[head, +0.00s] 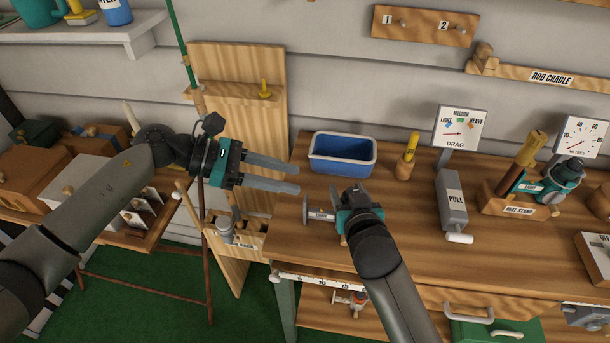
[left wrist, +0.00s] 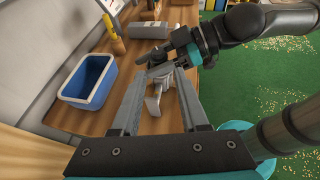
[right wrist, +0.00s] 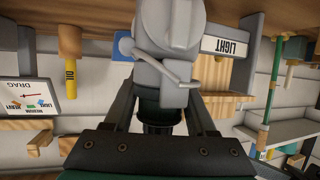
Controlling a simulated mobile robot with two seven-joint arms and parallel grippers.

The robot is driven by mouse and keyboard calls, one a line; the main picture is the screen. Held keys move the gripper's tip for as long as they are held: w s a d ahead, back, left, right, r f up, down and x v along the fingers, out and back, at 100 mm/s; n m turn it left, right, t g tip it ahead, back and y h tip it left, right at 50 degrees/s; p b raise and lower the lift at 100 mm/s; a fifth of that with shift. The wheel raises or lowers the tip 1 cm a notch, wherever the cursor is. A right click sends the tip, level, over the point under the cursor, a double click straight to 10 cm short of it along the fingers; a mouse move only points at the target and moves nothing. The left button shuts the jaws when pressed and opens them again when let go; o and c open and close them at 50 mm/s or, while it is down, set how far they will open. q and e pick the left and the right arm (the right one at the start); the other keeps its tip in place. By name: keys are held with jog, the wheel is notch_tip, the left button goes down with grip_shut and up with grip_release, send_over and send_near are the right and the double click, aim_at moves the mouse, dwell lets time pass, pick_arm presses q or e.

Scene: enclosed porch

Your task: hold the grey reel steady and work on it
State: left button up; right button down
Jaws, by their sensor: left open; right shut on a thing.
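The grey reel (head: 322,215) is at the left part of the bench top, by its front-left edge. My right gripper (head: 347,208) is shut on it. In the right wrist view the reel (right wrist: 170,45) fills the space between the fingers, with a thin crank arm at its side. My left gripper (head: 297,182) is open and empty, above and left of the reel. In the left wrist view the reel (left wrist: 158,97) shows beyond and between the open fingers, apart from them. Part of the reel is hidden by my right gripper.
A blue bin (head: 343,154) stands behind the reel. A yellow-handled tool (head: 411,150), a drag gauge (head: 459,128), a PULL block (head: 452,198) and a reel stand (head: 515,204) stand to the right. A wooden rod rack (head: 238,125) stands left of the bench.

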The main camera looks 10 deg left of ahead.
pick_arm(q)
jog(key=d+r+m+g+y, duration=0.1)
jog(key=d+m+g+y, duration=0.1)
jog(key=d+m+g, duration=0.4)
notch_tip(320, 180, up, 7)
jog(key=m+t+y, duration=0.3)
jog(key=m+y, duration=0.8)
send_over(353, 191)
jog(key=shift+m, duration=0.3)
notch_tip(353, 191, down, 12)
jog(key=shift+r, duration=0.2)
grip_shut()
